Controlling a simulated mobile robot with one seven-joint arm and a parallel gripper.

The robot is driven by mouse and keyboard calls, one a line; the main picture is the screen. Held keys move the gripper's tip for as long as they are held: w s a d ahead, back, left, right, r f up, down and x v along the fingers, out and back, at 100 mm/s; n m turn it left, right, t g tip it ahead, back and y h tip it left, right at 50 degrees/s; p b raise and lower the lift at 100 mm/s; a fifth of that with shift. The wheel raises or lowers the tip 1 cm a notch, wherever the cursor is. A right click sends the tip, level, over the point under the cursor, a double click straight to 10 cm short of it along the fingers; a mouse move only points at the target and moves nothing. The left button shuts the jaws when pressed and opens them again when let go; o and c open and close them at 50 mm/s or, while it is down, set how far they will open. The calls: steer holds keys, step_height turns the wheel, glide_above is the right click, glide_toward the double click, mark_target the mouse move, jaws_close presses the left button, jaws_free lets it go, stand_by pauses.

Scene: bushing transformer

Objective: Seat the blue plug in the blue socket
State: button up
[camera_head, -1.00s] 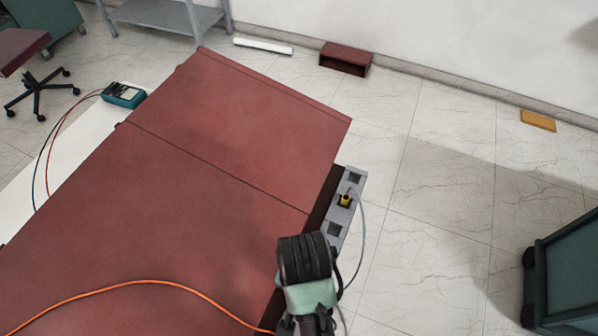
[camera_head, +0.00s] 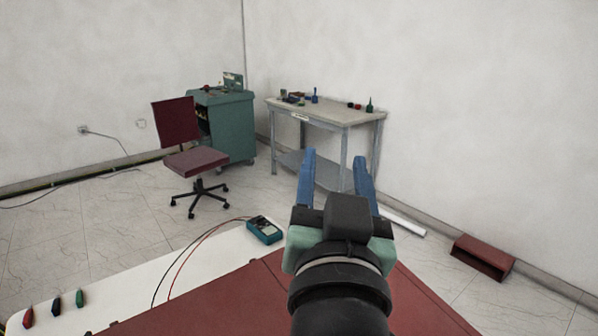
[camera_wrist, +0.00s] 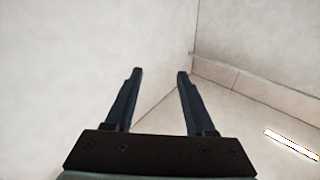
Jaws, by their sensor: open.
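My gripper (camera_head: 334,158) is raised over the red surface with its blue fingers apart and nothing between them. Its open fingers also show in the wrist view (camera_wrist: 160,72), against blank wall and floor. On the white surface at lower left lie a red piece (camera_head: 28,318), a dark piece (camera_head: 56,304) and a green piece (camera_head: 80,298), all plug-like and well left of my gripper. A small blue item (camera_head: 315,96) stands on the far workbench; I cannot tell what it is. I cannot identify the blue plug or blue socket for certain.
The red surface (camera_head: 240,298) lies under my arm, beside the white surface (camera_head: 135,290) with a teal meter (camera_head: 264,230) and its leads. A chair (camera_head: 195,160), green cabinet (camera_head: 225,125) and workbench (camera_head: 335,113) stand beyond. A red box (camera_head: 482,258) sits on the floor at right.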

steer(key=s+a+r+n+t, duration=0.1)
steer(key=s+a+r+t, duration=0.1)
steer(key=s+r, duration=0.3)
steer(key=s+a+r+n+t+y, duration=0.1)
steer(key=s+r+t, duration=0.4)
steer(key=r, duration=0.7)
steer(key=shift+s+a+n, duration=0.25)
steer(key=shift+a+n, duration=0.15)
steer(key=shift+a, duration=0.05)
